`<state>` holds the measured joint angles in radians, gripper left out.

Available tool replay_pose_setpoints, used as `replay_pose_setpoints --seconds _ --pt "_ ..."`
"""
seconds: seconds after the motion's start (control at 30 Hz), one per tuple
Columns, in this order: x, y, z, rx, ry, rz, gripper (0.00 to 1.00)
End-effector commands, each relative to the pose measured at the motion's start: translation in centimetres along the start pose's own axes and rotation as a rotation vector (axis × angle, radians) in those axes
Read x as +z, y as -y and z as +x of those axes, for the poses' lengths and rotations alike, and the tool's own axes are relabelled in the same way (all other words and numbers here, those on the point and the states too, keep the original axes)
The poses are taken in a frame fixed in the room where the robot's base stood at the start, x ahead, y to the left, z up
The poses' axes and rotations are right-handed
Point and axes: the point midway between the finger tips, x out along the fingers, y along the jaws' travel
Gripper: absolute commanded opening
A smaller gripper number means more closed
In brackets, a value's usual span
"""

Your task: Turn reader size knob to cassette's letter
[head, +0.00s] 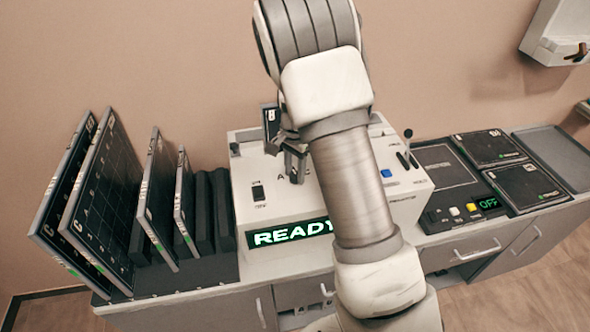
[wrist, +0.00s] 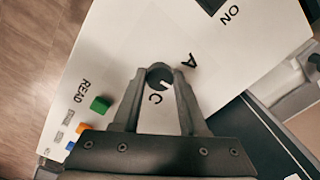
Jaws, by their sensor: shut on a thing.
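The reader (head: 265,215) is a white box on the counter, and its green display (head: 291,233) says READY. Its dark round size knob (wrist: 160,73) shows in the wrist view with letters A and C printed beside it. A pale mark on the knob lies toward its lower right; I cannot tell exactly which letter it points to. My gripper (wrist: 158,82) is shut on the knob, one finger on each side. In the head view my gripper (head: 293,163) is over the reader's top, partly behind my arm. A dark cassette (head: 271,120) stands upright at the reader's back; its letter is too small to read.
Several dark cassettes (head: 102,205) stand in a rack at the left. A green READ button (wrist: 100,104) and a blue button (head: 386,174) are on the reader. A black-knobbed lever (head: 405,150) stands at its right. Flat panels (head: 525,185) and an OFF display (head: 488,204) lie further right.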

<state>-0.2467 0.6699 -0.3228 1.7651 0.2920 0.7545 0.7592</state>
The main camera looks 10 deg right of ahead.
Motion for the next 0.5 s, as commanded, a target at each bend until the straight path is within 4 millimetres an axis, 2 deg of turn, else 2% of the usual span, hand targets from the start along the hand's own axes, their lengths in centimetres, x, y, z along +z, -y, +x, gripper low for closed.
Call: replay_pose_setpoints --seconds 0.2,0.5 --pt "-0.09 0.10 -0.15 -0.003 -0.003 0.081 0.00" --pt "-0.10 0.12 -0.12 -0.003 -0.003 0.115 0.00"
